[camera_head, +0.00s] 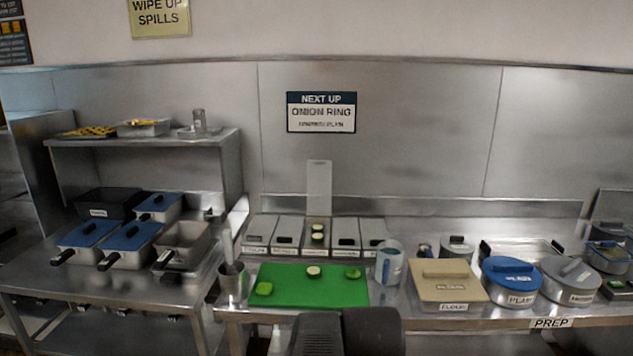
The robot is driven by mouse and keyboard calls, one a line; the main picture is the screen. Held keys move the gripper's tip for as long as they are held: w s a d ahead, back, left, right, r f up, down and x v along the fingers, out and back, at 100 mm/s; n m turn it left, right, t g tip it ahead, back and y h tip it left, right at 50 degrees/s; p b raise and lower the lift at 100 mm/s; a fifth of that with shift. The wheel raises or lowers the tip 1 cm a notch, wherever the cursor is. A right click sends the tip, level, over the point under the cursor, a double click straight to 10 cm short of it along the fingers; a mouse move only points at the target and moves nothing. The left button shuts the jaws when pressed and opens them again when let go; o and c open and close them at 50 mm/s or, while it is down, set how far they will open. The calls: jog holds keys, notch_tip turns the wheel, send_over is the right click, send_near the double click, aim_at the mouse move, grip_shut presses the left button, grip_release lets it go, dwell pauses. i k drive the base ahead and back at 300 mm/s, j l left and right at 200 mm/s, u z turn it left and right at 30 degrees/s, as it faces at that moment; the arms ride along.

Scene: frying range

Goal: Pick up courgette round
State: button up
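A green board (300,295) lies on the steel counter. A courgette round (314,271) with a pale face and dark green rim lies near its back edge. A green piece (264,289) lies at the board's left, and another (352,274) at its back right; they look like courgette pieces. Two more pale-and-green rounds (317,237) show in the middle bin of a row behind the board; its lid (319,188) stands upright. Dark parts of my arm show at the bottom centre, in front of the board. My gripper's fingers cannot be made out.
Closed grey bins (287,233) flank the open one. A blue-and-white container (390,264), a flour box (448,284) and a blue-lidded pot (510,278) stand right. A metal cup (233,282) stands left. Blue-lidded fryer pans (130,242) are further left. A wall sign (321,112) names onion ring.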

aim_at(313, 272)
jog(key=i+l+u, duration=1)
jog(key=i+l, duration=0.05)
jog(key=i, duration=0.1)
